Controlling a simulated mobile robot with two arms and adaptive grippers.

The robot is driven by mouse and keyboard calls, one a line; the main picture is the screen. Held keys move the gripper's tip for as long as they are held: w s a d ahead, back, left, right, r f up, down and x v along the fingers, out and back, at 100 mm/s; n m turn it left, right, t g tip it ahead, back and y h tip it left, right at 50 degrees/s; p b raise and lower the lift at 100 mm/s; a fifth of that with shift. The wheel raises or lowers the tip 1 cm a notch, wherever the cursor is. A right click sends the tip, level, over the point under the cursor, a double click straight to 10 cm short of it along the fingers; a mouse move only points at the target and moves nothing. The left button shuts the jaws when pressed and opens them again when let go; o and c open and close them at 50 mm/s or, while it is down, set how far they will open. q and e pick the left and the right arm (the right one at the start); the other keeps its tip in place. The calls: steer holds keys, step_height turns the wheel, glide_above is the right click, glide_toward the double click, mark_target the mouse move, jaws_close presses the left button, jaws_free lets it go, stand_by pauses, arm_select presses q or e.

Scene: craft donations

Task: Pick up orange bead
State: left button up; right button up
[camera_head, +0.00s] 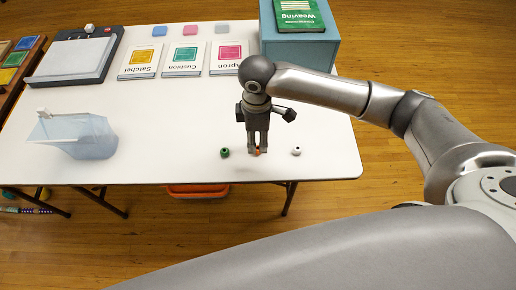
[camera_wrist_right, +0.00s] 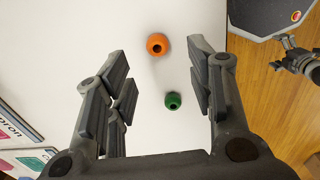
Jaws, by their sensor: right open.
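The small orange bead (camera_head: 258,151) lies on the white table near its front edge, partly hidden by my right gripper's fingertips in the head view. My right gripper (camera_head: 257,148) points down over it, open and empty. In the right wrist view the orange bead (camera_wrist_right: 157,45) shows whole, with a dark hole, between the spread fingertips of the right gripper (camera_wrist_right: 160,55) and apart from both. My left gripper is not seen in the head view.
A green bead (camera_head: 224,153) lies left of the orange one, a white bead (camera_head: 297,151) right. A translucent bin (camera_head: 85,138) stands at left. Pattern cards (camera_head: 185,60), a scale (camera_head: 70,60) and a blue box (camera_head: 300,50) with a green book (camera_head: 298,15) are farther back.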

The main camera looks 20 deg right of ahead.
mark_target(258, 148)
steer(key=shift+w+d+f, duration=0.1)
steer(key=shift+d+f, duration=0.05)
steer(key=shift+f, duration=3.05)
steer(key=shift+c, duration=0.3)
steer(key=c, duration=0.7)
